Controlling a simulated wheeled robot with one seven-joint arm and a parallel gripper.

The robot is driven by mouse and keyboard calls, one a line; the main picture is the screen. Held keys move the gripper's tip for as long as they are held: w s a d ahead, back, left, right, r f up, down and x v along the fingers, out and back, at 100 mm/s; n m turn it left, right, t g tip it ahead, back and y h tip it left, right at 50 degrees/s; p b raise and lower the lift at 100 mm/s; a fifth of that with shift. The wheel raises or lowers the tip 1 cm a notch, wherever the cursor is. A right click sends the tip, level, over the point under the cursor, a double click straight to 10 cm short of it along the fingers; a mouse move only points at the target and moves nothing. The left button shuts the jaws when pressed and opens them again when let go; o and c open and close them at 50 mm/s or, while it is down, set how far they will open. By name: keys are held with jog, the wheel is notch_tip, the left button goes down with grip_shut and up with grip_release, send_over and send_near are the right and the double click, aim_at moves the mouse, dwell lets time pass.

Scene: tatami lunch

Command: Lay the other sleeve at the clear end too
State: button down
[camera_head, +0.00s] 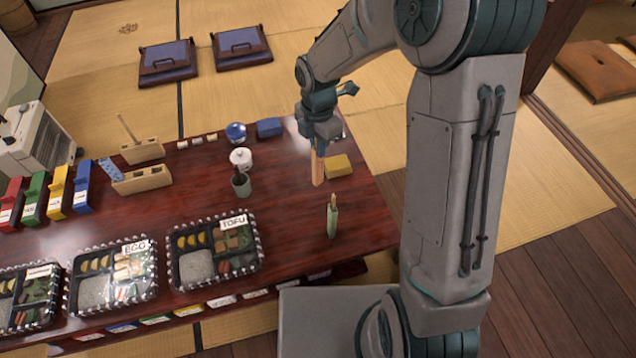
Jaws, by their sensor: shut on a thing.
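My gripper (320,145) is over the right end of the dark red table (285,205), pointing down. It is shut on a narrow orange-tan sleeve (318,170), which hangs upright below the fingers. The sleeve's lower end is close to the tabletop; I cannot tell whether it touches. A slim green sleeve with a tan tip (332,217) is nearer the table's front edge, apart from the held one. I cannot tell whether it lies flat or stands. The fingertips are small and partly hidden.
A yellow block (339,166) sits just right of the held sleeve. A dark cup with sticks (241,185) and a white lidded pot (241,158) stand to the left. Lunch boxes labelled TOFU (214,288) and EGG (82,311) line the front. The tabletop around the green sleeve is bare.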

aim_at(319, 168)
notch_tip(319, 168, down, 9)
jog(key=b, duration=0.3)
jog(key=shift+b, duration=0.3)
jog(key=shift+r, duration=0.1)
jog(key=c, duration=1.9)
grip_release()
jog(key=shift+f, duration=0.2)
jog(key=o, duration=0.4)
